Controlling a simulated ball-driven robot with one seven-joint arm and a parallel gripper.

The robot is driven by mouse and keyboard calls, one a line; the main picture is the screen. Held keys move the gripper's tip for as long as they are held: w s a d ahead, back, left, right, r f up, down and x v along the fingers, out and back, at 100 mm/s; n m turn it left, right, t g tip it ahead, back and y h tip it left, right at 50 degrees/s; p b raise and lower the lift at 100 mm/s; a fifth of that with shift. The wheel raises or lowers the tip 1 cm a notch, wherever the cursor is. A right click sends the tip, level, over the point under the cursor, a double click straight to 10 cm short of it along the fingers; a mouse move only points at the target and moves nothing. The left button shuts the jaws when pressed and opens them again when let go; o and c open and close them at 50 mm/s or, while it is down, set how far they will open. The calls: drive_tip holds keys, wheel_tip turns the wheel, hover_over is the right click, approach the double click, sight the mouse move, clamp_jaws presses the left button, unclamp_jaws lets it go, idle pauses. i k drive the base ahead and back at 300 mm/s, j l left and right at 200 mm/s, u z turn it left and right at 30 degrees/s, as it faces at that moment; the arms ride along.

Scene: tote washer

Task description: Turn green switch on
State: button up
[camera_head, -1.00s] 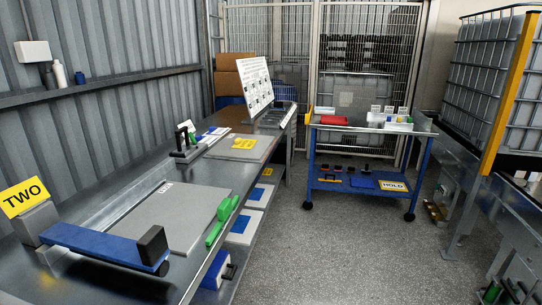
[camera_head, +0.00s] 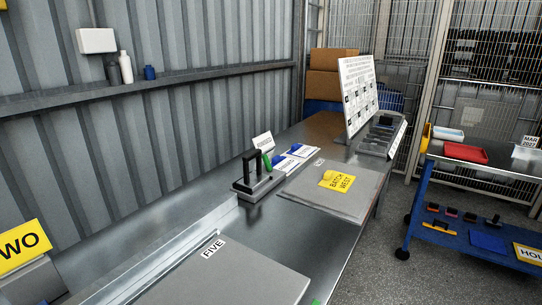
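A small green lever (camera_head: 267,160) leans beside a black upright handle (camera_head: 251,168) on a grey base (camera_head: 258,187). The base stands on the metal bench near the wall side, in the middle of the view. I cannot tell whether this lever is the green switch, or whether it is on or off. Another green piece (camera_head: 315,302) just shows at the bottom edge, mostly cut off. My gripper is not in view.
The metal bench (camera_head: 335,228) holds a grey plate labelled FIVE (camera_head: 225,278), a plate with a yellow label (camera_head: 337,181) and an upright sign board (camera_head: 361,95). A blue cart (camera_head: 470,238) stands at the right. Grey floor (camera_head: 392,205) shows between bench and cart.

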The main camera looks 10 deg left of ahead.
sight(266, 164)
drive_tip(key=i+l+u, duration=0.7)
drive_tip(key=i+z, duration=0.45)
drive_tip(key=i, duration=0.7)
